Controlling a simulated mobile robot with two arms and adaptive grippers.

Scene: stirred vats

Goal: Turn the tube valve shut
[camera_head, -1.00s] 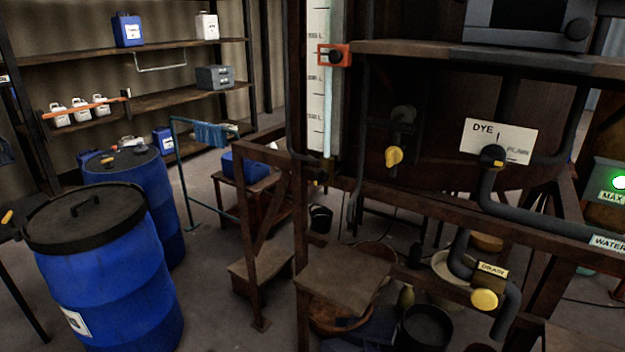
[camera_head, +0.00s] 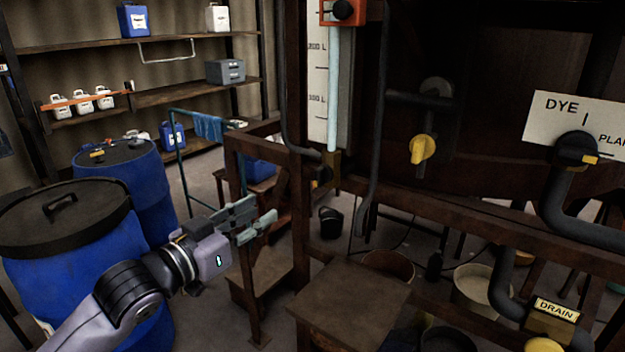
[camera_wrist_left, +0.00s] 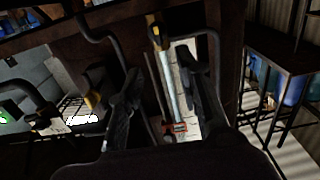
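A clear sight tube (camera_head: 333,100) runs down a white litre scale, with a red clamp (camera_head: 343,12) near the top of the view. The tube valve (camera_head: 331,168) is a small brass-coloured fitting at the tube's lower end, with a yellow handle; its exact angle is too small to tell. My left gripper (camera_head: 256,218) is open and empty, left of and lower in the picture than the valve, apart from it. In the left wrist view the fingers (camera_wrist_left: 160,64) are spread, and the tube valve (camera_wrist_left: 154,34) shows beyond them with the tube (camera_wrist_left: 170,85). My right gripper is not in view.
A wooden post (camera_head: 298,190) and rail stand close to my left gripper. A yellow-handled valve (camera_head: 422,149), a DYE plate (camera_head: 572,125) and a DRAIN label (camera_head: 556,310) are to the right. Blue drums (camera_head: 75,260) stand at left; a wooden step (camera_head: 350,300) is below.

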